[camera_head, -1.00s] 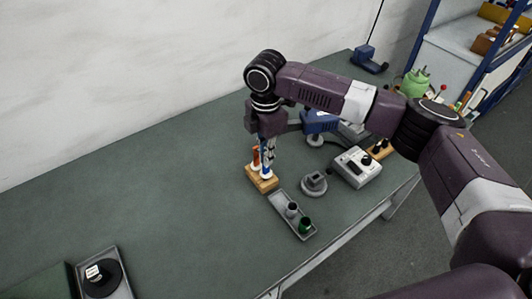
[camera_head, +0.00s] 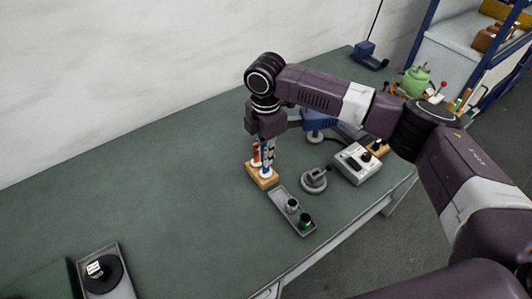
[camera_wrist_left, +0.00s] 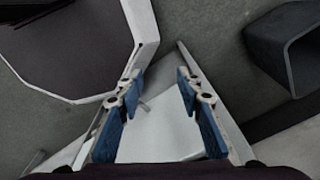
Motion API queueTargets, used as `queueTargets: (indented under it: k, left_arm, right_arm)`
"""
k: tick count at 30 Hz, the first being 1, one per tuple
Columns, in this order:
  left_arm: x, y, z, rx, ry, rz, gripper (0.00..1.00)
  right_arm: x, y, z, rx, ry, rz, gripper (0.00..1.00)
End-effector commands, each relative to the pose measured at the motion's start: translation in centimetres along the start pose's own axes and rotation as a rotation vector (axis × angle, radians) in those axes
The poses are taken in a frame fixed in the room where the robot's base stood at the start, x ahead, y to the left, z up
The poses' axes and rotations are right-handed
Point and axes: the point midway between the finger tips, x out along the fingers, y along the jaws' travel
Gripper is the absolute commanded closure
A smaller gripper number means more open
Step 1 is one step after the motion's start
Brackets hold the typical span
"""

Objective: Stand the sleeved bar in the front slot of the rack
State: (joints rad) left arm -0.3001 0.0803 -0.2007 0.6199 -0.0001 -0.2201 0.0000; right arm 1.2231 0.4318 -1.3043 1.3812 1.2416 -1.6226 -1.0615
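The small wooden rack (camera_head: 258,181) stands on the green bench top. An orange-and-white bar (camera_head: 256,156) stands upright at its left. My right gripper (camera_head: 267,158) points down over the rack's right part, close beside the orange bar. Its fingers are around or just above something with a white foot at the rack. Blue there could be the finger pads or a bar's sleeve; I cannot tell which, nor whether the fingers are closed. My left gripper (camera_wrist_left: 155,85) is open and empty in the left wrist view, away from the rack.
A grey tray (camera_head: 283,203) with a grey and a green cup lies just in front of the rack. A round grey fixture (camera_head: 313,181) and a grey control box (camera_head: 357,165) stand to the right. A tray with a black spool (camera_head: 102,274) is at lower left. The bench's left middle is clear.

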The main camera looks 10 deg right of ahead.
Motion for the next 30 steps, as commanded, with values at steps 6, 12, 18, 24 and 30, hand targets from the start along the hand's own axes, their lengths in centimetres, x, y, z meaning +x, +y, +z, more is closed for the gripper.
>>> queueTargets:
  k: [6, 12, 18, 24, 30]
  left_arm:
    - [-0.1, 0.0, 0.0, 0.000, 0.000, 0.000, 0.67]
    - [-0.1, 0.0, 0.0, 0.000, 0.000, 0.000, 0.67]
    - [-0.1, 0.0, 0.0, 0.000, 0.000, 0.000, 0.67]
    - [-0.1, -0.1, 0.1, -0.001, -0.001, -0.001, 0.67]
    - [-0.1, 0.0, 0.0, -0.001, 0.000, 0.000, 0.67]
  right_arm:
    - [0.3, 0.0, 0.0, 0.000, 0.000, 0.001, 1.00]
    - [0.3, 0.0, 0.0, 0.000, 0.000, 0.000, 0.75]
    - [0.3, 0.0, 0.0, 0.000, -0.001, -0.001, 0.75]
    - [-0.8, 0.1, 0.0, 0.000, 0.000, 0.001, 0.75]
    - [-4.7, 0.1, 0.0, -0.001, -0.001, 0.004, 0.75]
